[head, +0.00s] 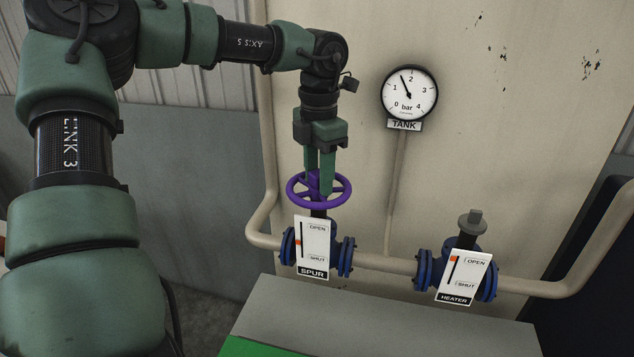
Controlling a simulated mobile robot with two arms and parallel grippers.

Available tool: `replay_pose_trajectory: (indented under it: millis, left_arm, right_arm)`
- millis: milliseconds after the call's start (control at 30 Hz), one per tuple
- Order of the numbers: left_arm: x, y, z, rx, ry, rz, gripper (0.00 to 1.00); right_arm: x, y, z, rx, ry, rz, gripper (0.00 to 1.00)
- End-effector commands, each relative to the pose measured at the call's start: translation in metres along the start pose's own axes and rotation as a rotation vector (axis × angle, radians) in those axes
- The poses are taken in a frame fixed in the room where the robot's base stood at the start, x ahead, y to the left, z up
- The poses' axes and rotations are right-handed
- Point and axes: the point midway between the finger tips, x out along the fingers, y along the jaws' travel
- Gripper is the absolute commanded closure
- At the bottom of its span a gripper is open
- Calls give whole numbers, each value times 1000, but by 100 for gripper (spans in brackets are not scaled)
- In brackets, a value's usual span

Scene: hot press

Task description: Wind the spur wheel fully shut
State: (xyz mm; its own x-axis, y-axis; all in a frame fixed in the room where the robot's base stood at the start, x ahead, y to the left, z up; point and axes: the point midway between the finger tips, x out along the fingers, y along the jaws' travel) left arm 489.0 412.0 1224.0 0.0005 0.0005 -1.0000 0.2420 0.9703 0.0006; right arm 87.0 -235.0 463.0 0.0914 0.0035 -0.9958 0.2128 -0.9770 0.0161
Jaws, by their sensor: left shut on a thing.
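The purple spur wheel (331,203) sits on top of the blue spur valve (345,257) in the pipe. My left gripper (320,188) points down over it, and its green fingers are shut on the wheel around its middle. The white SPUR plate (317,245) reads OPEN at the top and SHUT below. Its orange marker (299,256) stands near the middle of the slot, toward SHUT. My right gripper is out of view.
A blue heater valve (424,268) with a bare grey stem top (471,222) stands to the right. A TANK gauge (409,93) on the beige wall reads between 1 and 2 bar. A grey box (380,315) lies in front of the pipe.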

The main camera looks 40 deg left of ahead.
Motion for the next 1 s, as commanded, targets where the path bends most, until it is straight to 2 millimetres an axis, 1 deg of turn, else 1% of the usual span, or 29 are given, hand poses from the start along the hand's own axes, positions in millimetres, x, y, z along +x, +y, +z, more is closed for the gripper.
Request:
replay_pose_trajectory:
  millis: [100, 300, 800, 900, 1000]
  left_arm:
    - [-2, 0, 0, 179, -1, -3, 98]
    - [-2, -1, 0, 550, 0, -4, 98]
    - [-1, 0, 0, 1456, -1, -3, 98]
    - [-1, 0, 0, 1601, -1, -2, 98]
    - [0, -1, 0, 1683, -1, -2, 98]
  right_arm:
    - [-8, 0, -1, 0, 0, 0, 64]
    - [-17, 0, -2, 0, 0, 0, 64]
    - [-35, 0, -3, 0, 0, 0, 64]
    - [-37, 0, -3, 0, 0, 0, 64]
    - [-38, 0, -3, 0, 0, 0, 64]
